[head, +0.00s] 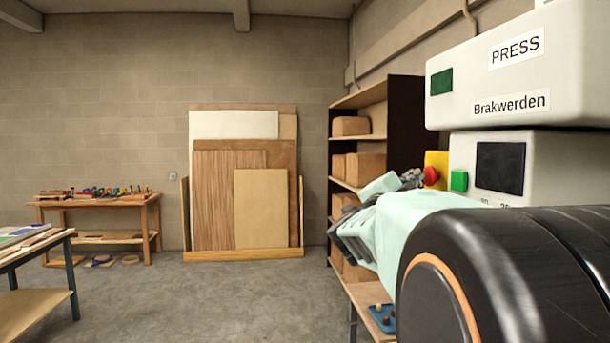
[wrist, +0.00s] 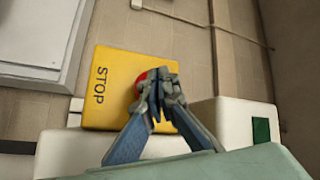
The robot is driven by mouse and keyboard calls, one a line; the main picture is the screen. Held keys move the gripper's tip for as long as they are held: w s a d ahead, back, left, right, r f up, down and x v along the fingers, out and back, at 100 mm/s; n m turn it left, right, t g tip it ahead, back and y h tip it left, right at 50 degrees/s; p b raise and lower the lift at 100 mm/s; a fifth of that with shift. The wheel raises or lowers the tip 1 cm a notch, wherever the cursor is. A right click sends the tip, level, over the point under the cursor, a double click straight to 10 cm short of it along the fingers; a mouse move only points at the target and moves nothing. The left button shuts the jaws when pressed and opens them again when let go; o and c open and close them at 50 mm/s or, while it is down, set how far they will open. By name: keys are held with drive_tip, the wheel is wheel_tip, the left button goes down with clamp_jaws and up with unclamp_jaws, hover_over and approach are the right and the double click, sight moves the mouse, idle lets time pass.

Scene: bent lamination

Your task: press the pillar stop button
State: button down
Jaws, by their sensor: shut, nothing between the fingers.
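The stop button is a red knob (head: 431,176) on a yellow box (head: 437,159) beside the white press in the head view. In the wrist view the yellow box (wrist: 110,70) is marked STOP, and the red button (wrist: 149,76) is partly hidden behind my fingers. My gripper (head: 413,178) is shut and empty, with its fingertips just left of the button in the head view. In the wrist view the fingertips (wrist: 158,88) overlap the button. I cannot tell whether they touch it.
A green button (head: 459,181) and a dark screen (head: 500,167) sit on the press panel to the right. A shelf with boxes (head: 366,166) stands behind my gripper. A workbench (head: 97,203) and leaning boards (head: 262,208) are at the back left. The floor (head: 200,300) between is clear.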

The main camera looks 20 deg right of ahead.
drive_tip(key=shift+w+a, duration=0.1)
drive_tip(key=shift+a, duration=0.2)
drive_tip(key=a, duration=0.2)
drive_tip(key=w+a, duration=0.1)
drive_tip(key=a, duration=0.2)
drive_tip(key=shift+w, duration=0.1)
idle(0.8)
